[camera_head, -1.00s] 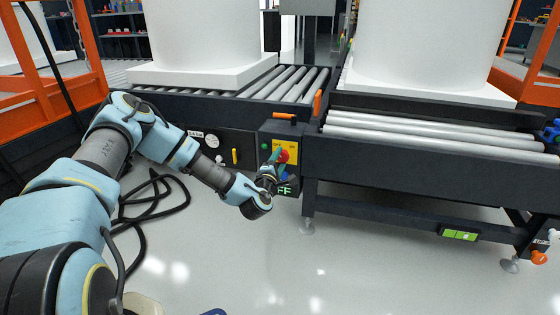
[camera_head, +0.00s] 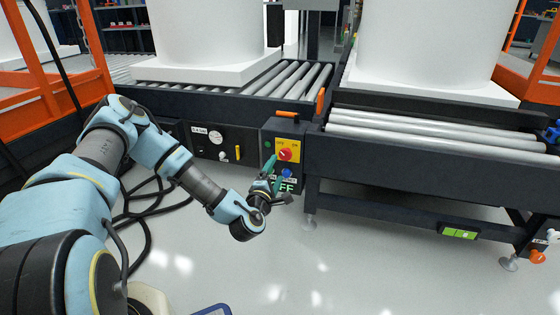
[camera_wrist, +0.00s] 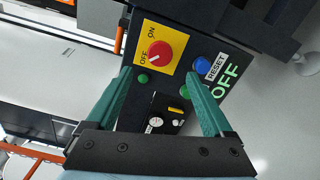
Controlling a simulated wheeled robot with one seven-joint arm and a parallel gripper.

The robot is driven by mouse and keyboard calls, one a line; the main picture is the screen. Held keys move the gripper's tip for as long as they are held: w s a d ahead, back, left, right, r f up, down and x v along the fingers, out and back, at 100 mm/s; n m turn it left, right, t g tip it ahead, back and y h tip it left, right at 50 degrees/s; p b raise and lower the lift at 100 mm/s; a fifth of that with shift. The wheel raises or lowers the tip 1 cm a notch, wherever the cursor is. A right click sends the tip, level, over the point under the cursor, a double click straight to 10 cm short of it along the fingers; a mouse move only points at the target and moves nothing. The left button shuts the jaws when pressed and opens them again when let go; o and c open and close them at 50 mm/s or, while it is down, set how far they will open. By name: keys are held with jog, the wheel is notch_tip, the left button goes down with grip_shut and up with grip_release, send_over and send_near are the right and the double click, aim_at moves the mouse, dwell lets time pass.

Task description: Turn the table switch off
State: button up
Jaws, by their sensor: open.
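The table switch is a red rotary knob (camera_head: 285,155) on a yellow plate marked OFF and ON, on the dark control box. In the wrist view the knob (camera_wrist: 159,54) shows beyond my fingertips, its white mark towards the OFF label. A green lit OFF display (camera_wrist: 224,82) is on the same panel; in the head view its first letter is partly hidden. My gripper (camera_head: 273,174) is open and empty, in front of the panel and apart from the knob. Its teal fingers also show in the wrist view (camera_wrist: 160,76), spread to either side.
A blue RESET button (camera_wrist: 201,65) and a green button (camera_wrist: 143,78) flank the knob. An orange handle (camera_head: 286,115) sits above the box. Roller conveyors (camera_head: 430,135) carry white tanks (camera_head: 430,40). Black cables lie on the floor at left.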

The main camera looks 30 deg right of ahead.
jog(key=shift+v, duration=1.3)
jog(key=w+a+r+m+g+y, duration=0.1)
jog(key=a+r+m+g+y, duration=0.25)
jog(key=a+m, duration=0.55)
jog(key=w+a+r+m+g+y, duration=0.15)
jog(key=a+m+g+y, duration=0.3)
jog(key=a, duration=0.85)
jog(key=s+a+r+g+y, duration=0.3)
jog(key=s+a+r+y, duration=0.1)
jog(key=s+a+r, duration=0.9)
notch_tip(320, 180, up, 37)
jog(key=a+p, duration=0.1)
jog(key=p, duration=3.7)
jog(key=shift+g+p, duration=0.3)
jog(key=shift+p, duration=0.1)
